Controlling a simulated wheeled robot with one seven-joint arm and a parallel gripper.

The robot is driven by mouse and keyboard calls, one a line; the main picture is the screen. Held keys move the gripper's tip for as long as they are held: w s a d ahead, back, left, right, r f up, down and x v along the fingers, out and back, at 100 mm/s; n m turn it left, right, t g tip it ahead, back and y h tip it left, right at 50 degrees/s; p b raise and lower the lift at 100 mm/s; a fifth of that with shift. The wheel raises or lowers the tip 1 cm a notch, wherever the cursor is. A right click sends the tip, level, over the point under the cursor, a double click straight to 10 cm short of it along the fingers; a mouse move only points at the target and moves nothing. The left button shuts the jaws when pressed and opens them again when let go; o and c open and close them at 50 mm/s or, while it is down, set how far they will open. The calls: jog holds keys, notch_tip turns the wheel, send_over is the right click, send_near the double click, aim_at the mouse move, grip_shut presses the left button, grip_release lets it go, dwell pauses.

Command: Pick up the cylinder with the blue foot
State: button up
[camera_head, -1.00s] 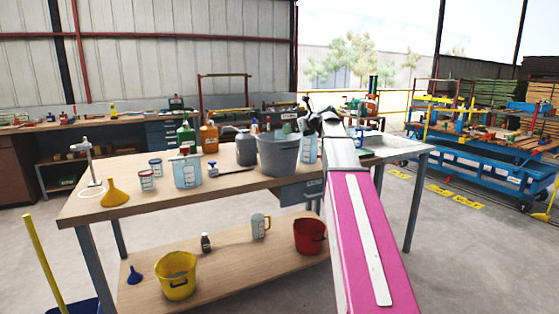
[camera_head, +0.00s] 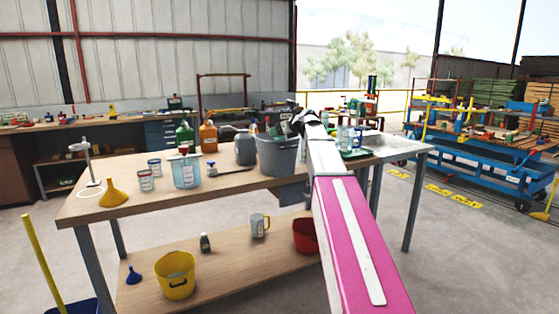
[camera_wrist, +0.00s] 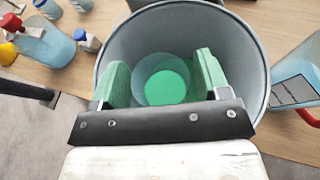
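My gripper (camera_wrist: 160,78) is open, its two green-padded fingers apart over the mouth of a grey bucket (camera_wrist: 110,45). Between the fingers, a clear round outline and a green disc (camera_wrist: 167,87) show down inside the bucket. I cannot tell whether they belong to one vessel. In the head view the gripper (camera_head: 289,128) is at the top of the grey bucket (camera_head: 277,158), partly hidden by my arm. I cannot make out a cylinder with a blue foot for certain in either view.
The wooden bench (camera_head: 130,207) also holds a pale blue jug (camera_head: 186,173), small tubs, a yellow funnel (camera_head: 113,193), a grey container (camera_head: 245,149) and bottles. A green tray (camera_head: 352,154) with clear vessels stands right of my arm. The front left bench top has bare room.

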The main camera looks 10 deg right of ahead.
grip_shut()
jog(key=shift+r, duration=0.1)
